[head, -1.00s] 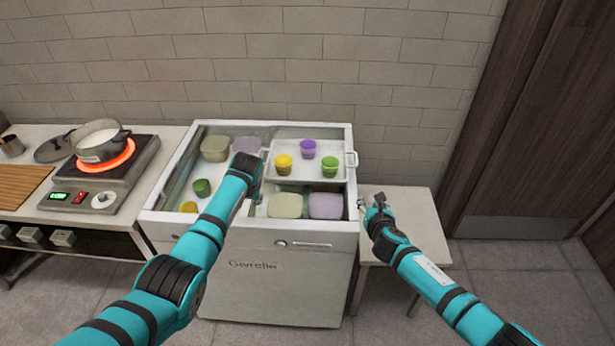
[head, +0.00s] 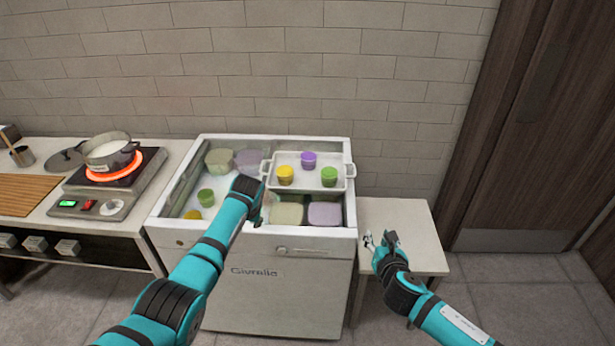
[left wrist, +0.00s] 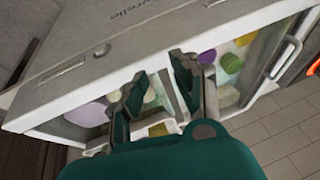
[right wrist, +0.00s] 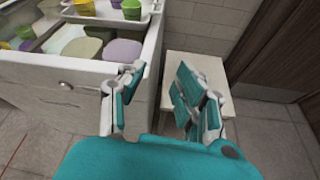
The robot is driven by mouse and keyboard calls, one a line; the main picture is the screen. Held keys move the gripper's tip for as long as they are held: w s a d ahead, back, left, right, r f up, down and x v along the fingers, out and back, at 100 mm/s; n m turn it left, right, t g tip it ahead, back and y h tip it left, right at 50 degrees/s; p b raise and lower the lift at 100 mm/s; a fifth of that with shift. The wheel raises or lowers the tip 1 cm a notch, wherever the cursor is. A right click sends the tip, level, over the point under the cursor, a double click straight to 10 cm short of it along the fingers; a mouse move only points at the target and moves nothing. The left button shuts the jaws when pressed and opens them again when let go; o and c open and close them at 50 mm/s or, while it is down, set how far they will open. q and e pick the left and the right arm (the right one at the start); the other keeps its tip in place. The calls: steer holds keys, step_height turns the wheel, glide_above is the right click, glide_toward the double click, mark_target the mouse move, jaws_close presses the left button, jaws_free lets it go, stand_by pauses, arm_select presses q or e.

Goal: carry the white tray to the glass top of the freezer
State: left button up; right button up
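My right gripper (head: 380,238) is in front of the side table, right of the freezer. The right wrist view shows its fingers (right wrist: 157,72) open and empty.
A small side table (head: 415,225) stands bare right of the freezer. At the left, a pot (head: 108,152) sits on a glowing hotplate beside a wooden board (head: 25,193). Another green cup (head: 206,197) shows at the freezer's left.

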arm_select(q)
steer(key=shift+w+f, duration=0.1)
arm_select(e)
steer(key=shift+v, duration=1.15)
